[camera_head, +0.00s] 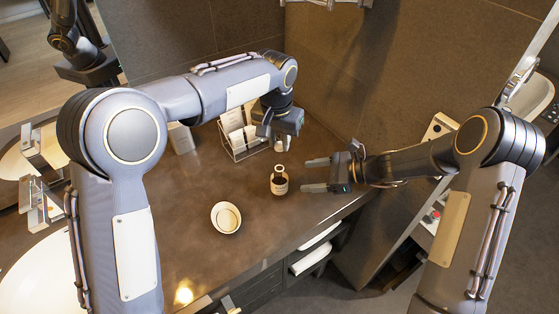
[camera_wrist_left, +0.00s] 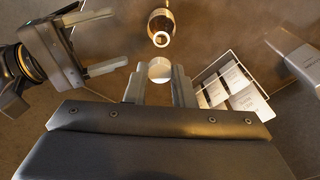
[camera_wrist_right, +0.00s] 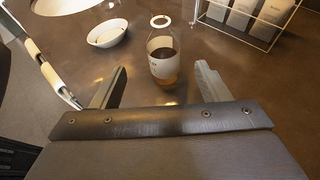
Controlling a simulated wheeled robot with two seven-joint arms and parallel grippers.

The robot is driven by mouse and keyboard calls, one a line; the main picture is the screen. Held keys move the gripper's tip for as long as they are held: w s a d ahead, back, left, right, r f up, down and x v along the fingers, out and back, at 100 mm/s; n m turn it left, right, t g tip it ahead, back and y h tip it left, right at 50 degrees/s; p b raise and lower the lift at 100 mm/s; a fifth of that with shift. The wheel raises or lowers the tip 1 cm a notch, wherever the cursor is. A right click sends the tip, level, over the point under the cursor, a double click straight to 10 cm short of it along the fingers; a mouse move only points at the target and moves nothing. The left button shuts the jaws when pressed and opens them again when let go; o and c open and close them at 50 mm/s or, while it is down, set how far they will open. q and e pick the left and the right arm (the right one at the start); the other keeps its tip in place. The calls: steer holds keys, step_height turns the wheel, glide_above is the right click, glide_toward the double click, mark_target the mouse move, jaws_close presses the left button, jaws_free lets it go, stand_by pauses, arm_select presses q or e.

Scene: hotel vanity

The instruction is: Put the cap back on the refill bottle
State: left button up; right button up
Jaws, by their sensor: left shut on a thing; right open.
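The refill bottle (camera_head: 279,186) is dark with a pale label and stands upright on the counter. In the left wrist view its open mouth (camera_wrist_left: 161,38) faces the camera. My left gripper (camera_head: 278,141) is above and behind the bottle, shut on the white round cap (camera_wrist_left: 159,70). The cap is apart from the bottle mouth. My right gripper (camera_head: 315,174) is open just right of the bottle, its fingers pointing at it. In the right wrist view the bottle (camera_wrist_right: 163,66) stands ahead, between the lines of the two fingers.
A white oval dish (camera_head: 226,217) lies left of the bottle. A wire rack (camera_head: 240,145) with white packets stands behind, close to my left gripper. A pale box (camera_head: 181,138) is at the back left. The counter's front edge runs below right; the counter around the bottle is clear.

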mark_target(274, 178)
arm_select(q)
steer(key=shift+w+r, duration=0.15)
steer(key=shift+w, duration=0.15)
arm_select(e)
steer(key=shift+w+r, duration=0.15)
steer(key=shift+w, duration=0.1)
arm_select(q)
steer(key=shift+s, duration=0.15)
arm_select(e)
steer(key=x, duration=1.2)
steer(key=c, duration=1.4)
arm_select(q)
steer(key=shift+f, duration=2.45)
arm_select(e)
steer(key=shift+c, duration=0.4)
